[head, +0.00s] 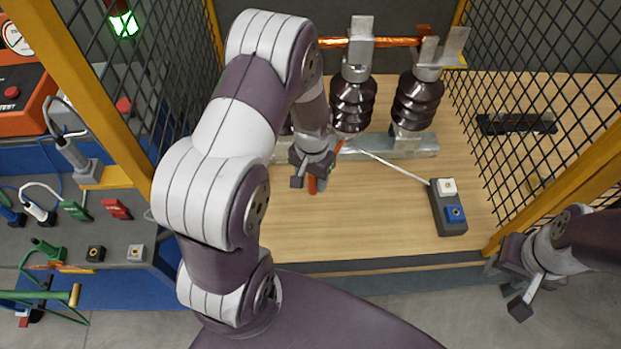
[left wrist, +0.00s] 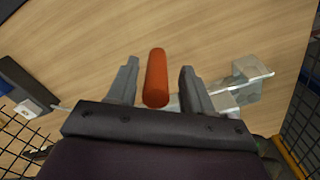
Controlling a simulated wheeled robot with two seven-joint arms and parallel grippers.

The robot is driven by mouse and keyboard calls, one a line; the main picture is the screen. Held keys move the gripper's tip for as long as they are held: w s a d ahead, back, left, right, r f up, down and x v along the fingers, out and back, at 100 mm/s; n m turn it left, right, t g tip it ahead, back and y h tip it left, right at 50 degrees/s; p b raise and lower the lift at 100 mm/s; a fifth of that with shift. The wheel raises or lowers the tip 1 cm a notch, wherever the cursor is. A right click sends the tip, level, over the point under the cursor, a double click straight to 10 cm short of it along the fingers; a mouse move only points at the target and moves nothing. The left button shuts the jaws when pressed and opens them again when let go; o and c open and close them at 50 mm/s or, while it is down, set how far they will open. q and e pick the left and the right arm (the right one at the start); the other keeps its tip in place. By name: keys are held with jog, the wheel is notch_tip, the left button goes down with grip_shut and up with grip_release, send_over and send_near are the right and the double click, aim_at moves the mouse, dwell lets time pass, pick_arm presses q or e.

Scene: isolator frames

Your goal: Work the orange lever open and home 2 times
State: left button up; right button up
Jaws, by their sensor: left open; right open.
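The orange lever (head: 312,184) shows in the head view just under my left gripper, at the front of the isolator's metal base rail (head: 370,148). My left gripper (head: 314,176) is open there and hides part of the lever. In the left wrist view the lever (left wrist: 156,78) stands out between the two spread fingers of my left gripper (left wrist: 157,84), with a gap on each side. My right gripper (head: 503,288) is open and empty at the lower right of the head view, outside the bench's front edge.
Brown ribbed insulators (head: 352,104) stand on the rail behind the lever. A box with a white and a blue button (head: 449,208) lies to the right. Black mesh panels (head: 560,100) close both sides. The front wooden bench top (head: 370,225) is clear.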

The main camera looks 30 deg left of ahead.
pick_arm(q)
jog(key=shift+d+f, duration=0.1)
jog(key=shift+f, duration=0.4)
jog(key=shift+d+f, duration=0.2)
pick_arm(e)
jog(key=shift+d, duration=0.3)
pick_arm(q)
jog(key=shift+a, duration=0.15)
pick_arm(e)
jog(key=shift+a, duration=0.15)
pick_arm(q)
grip_shut()
